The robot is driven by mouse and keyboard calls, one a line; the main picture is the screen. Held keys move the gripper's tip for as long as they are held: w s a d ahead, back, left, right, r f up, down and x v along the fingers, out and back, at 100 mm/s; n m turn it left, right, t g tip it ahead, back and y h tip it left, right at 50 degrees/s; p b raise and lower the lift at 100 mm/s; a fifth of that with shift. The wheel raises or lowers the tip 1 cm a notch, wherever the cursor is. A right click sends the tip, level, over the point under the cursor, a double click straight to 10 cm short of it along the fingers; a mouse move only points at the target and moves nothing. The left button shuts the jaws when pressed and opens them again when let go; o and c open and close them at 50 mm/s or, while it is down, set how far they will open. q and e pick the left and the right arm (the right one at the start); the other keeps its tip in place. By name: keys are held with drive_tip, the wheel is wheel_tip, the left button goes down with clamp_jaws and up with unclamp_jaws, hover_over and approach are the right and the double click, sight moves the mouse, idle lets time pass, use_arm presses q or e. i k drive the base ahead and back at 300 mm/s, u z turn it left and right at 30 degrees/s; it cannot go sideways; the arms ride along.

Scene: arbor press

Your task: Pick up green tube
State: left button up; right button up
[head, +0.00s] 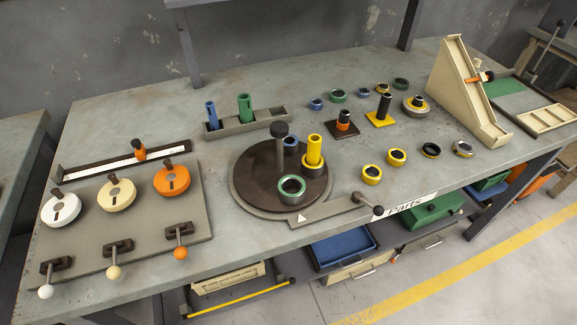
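The green tube (245,108) stands upright in a grey tray (270,116) at the back of the workbench, left of centre in the head view. A thinner blue tube (211,115) stands upright in the same tray, to its left. The lower end of the green tube is hidden by the tray's front wall. Neither of my grippers shows in the head view.
Right in front of the tray is a dark round turntable (255,190) with a tall black knob (280,140), a yellow tube (314,150) and rings. A control panel (195,215) fills the left. Several rings and posts stand right. Bare bench lies behind the tray.

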sight(244, 100)
drive_tip(key=k, duration=1.1)
drive_tip(key=z, duration=1.15)
drive_tip(key=i, duration=1)
drive_tip(key=u, duration=0.7)
drive_tip(key=i, duration=0.55)
drive_tip(key=u, duration=0.65)
